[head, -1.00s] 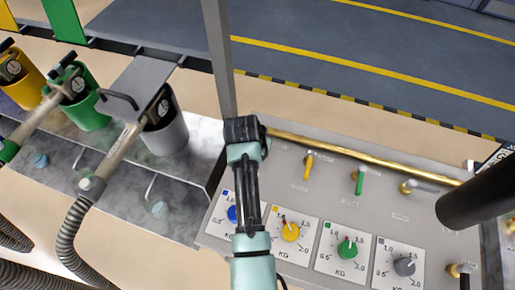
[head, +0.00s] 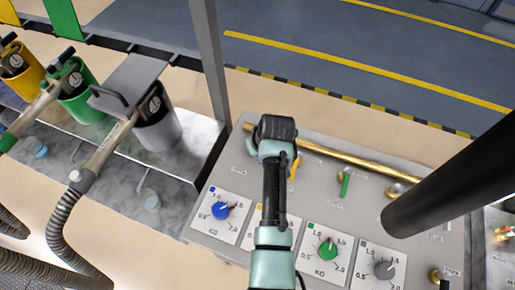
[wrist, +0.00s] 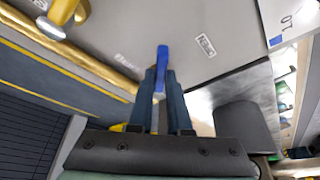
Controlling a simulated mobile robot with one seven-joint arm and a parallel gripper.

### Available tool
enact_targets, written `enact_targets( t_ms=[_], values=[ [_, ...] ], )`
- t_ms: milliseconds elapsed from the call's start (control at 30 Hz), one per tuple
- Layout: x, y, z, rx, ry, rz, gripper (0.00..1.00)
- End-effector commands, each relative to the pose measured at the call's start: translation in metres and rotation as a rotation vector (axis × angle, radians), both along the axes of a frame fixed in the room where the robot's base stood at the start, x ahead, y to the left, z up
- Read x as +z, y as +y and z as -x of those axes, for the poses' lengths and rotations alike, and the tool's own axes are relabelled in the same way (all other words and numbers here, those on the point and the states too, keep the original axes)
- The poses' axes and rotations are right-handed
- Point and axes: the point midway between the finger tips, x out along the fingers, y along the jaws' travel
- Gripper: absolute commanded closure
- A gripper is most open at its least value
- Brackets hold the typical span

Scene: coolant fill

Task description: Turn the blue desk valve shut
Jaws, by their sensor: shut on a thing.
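In the wrist view the blue valve handle (wrist: 162,58) stands out from the grey desk panel, between the two dark fingers of my gripper (wrist: 160,84). The fingers are shut on the handle, and its blue end shows beyond their tips. In the head view my arm's dark wrist is over the panel's upper left part, hiding the blue valve and the fingers. How far the valve is turned cannot be told.
A brass pipe (head: 347,157) runs along the panel's back edge. A yellow valve (head: 295,168) is close right of my wrist, with a green valve (head: 345,184) further right. Blue (head: 221,210), green (head: 328,250) and grey (head: 384,270) dials sit in front. A grey post (head: 209,60) rises at left.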

Motion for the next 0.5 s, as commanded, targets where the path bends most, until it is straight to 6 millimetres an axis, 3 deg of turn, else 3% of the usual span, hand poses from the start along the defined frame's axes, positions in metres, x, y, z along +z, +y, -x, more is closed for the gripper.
enact_targets(
  t_ms=[500],
  values=[
    [-0.003, -0.017, -0.014, 0.475, -0.006, 0.003, 1.00]
  ],
)
